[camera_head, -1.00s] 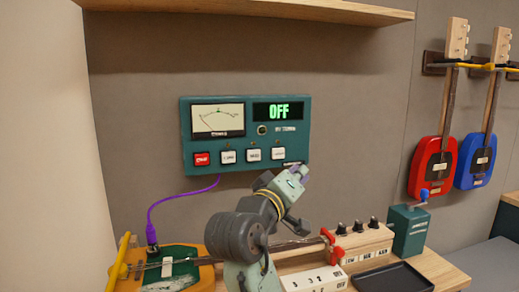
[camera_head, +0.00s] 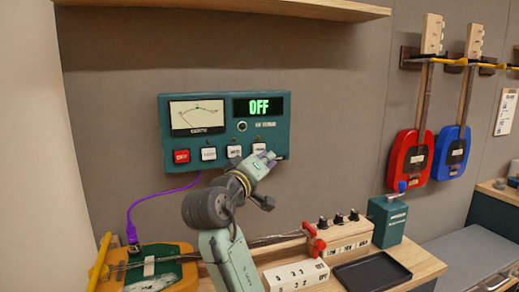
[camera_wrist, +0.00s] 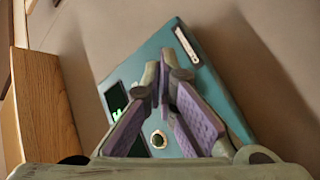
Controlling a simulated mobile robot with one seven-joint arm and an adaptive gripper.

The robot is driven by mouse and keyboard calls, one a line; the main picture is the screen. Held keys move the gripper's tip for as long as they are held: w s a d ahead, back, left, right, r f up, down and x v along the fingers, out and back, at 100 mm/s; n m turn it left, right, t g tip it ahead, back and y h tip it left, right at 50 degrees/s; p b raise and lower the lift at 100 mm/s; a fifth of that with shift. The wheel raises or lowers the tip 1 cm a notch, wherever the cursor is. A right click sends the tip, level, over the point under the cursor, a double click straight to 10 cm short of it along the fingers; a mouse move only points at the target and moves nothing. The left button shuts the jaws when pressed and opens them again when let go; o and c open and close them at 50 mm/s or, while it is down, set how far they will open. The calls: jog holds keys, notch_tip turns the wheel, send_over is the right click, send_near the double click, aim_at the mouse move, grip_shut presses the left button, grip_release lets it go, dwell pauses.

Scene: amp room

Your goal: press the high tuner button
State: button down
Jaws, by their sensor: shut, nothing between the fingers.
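The teal tuner panel (camera_head: 220,175) hangs on the wall with a needle meter (camera_head: 197,115) and a display (camera_head: 258,106) reading OFF in green. Along its lower edge are a red button (camera_head: 181,156) and three white ones; their labels are too small to read surely. My gripper (camera_head: 269,158) is shut and empty at the panel's lower right, by the rightmost white button (camera_head: 259,148), partly covering it. I cannot tell whether it touches. In the wrist view my purple-padded fingers (camera_wrist: 167,80) lie in front of the panel (camera_wrist: 221,97), and I cannot make out the buttons.
A wooden shelf (camera_head: 220,10) runs above the panel. Below are a yellow-green instrument (camera_head: 160,265) with a purple cable (camera_head: 160,192), a wooden box with black knobs (camera_head: 340,238), a black tray (camera_head: 372,274) and a teal box (camera_head: 388,220). Red and blue guitars hang at right.

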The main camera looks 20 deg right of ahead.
jog(key=shift+w, duration=0.65)
dwell(1.0)
jog(key=shift+w, duration=0.45)
jog(key=shift+w+p, duration=0.35)
jog(key=shift+w, duration=0.05)
dwell(0.5)
dwell(0.3)
jog(key=shift+s, duration=0.85)
jog(key=shift+s, duration=2.5)
